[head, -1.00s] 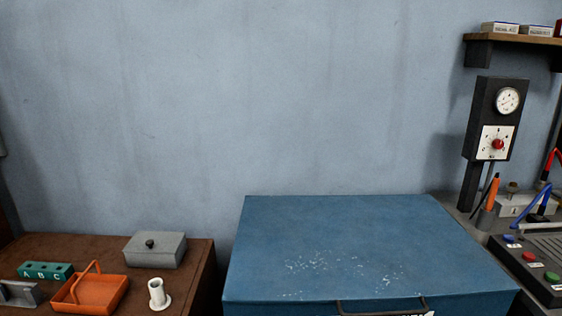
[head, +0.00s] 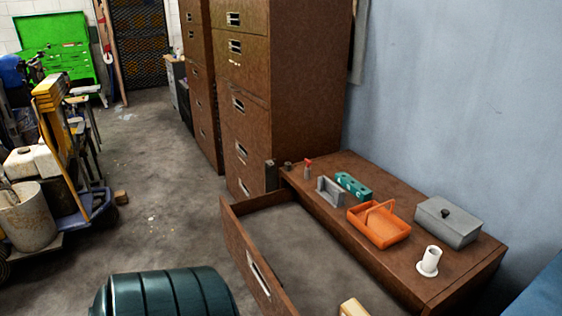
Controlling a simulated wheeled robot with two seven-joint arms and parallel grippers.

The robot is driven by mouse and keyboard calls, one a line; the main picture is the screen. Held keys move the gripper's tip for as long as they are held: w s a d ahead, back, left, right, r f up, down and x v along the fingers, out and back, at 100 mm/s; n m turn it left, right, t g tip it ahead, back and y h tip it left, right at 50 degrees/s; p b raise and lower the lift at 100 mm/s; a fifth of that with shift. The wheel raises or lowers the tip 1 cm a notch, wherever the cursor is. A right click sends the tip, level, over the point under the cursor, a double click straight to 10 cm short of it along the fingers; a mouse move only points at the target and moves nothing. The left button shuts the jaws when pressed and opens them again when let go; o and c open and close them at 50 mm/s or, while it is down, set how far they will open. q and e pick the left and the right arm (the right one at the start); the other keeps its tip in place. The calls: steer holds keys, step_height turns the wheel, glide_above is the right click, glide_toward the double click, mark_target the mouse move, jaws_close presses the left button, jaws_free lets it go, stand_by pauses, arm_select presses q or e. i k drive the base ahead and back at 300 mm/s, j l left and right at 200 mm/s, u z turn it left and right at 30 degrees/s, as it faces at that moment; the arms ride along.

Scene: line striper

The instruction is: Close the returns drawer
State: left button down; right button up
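A brown wooden drawer (head: 238,243) is pulled well out from the low brown cabinet (head: 455,290) in the head view. It is the only open drawer in view; I can read no label on it. Its front panel faces left and carries a metal handle (head: 258,277). The inside looks grey and mostly bare, with a pale block (head: 353,307) at the bottom edge of the picture. The near end of the drawer is cut off by the frame. Neither of my grippers is in view.
On the cabinet top stand an orange tray (head: 388,236), a grey lidded box (head: 448,226), a white cylinder (head: 429,262) and a teal block (head: 353,186). A dark green ribbed object (head: 165,296) is left of the drawer. Tall cabinets (head: 245,95) stand behind.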

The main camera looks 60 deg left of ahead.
mark_target(293, 262)
steer(key=k+u, duration=0.15)
steer(key=u, duration=1.85)
